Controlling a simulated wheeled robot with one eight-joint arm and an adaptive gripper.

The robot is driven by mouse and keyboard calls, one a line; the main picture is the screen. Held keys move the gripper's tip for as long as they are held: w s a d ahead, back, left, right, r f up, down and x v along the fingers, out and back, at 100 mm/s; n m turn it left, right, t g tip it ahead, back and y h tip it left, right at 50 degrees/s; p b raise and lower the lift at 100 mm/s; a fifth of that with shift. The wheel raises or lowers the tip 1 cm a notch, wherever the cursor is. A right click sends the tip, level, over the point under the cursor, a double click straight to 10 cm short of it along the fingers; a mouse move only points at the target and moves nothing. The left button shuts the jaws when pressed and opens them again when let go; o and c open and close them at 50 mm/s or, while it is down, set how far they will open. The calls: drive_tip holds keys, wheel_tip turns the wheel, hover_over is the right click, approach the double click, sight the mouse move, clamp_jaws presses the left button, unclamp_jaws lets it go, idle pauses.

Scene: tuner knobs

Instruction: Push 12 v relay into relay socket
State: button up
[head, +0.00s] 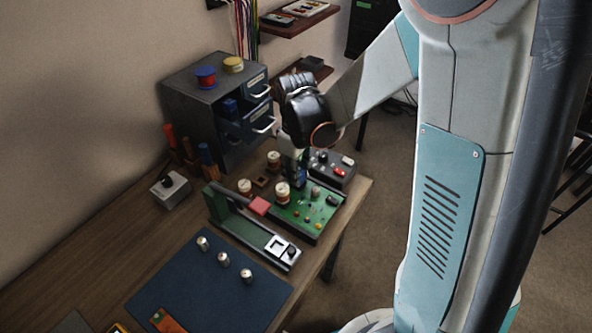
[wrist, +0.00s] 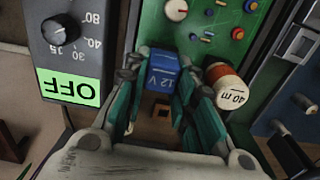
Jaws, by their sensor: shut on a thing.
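My gripper (head: 297,165) is at the far end of the green circuit board (head: 305,208). In the wrist view its green-padded fingers (wrist: 162,88) are shut on the blue 12 V relay (wrist: 160,70), whose label shows upside down. The relay also shows as a small blue patch in the head view (head: 302,178). A brown piece with a dark square opening (wrist: 163,112) shows between the fingers, just below the relay in the picture. I cannot tell if it is the relay socket, or whether the relay touches any socket; its underside is hidden.
The 40 m coil (wrist: 229,88) stands close beside one finger. A dark box with a dial and OFF label (wrist: 70,50) is on the other side. A grey drawer cabinet (head: 205,105) stands behind. A blue mat (head: 200,295) with several knobs lies in front.

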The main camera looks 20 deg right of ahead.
drive_tip(key=o, duration=1.1)
drive_tip(key=shift+o, duration=0.2)
wheel_tip(320, 180, up, 12)
drive_tip(key=s+r+m+t, duration=0.2)
drive_tip(key=s+m+t, duration=0.1)
drive_tip(key=s, duration=0.4)
drive_tip(key=s+r+m+t, duration=0.2)
drive_tip(key=s+m+t, duration=0.2)
drive_tip(key=s, duration=0.4)
drive_tip(key=shift+s+d+r, duration=0.15)
drive_tip(key=shift+s+r, duration=0.05)
drive_tip(key=shift+r, duration=0.2)
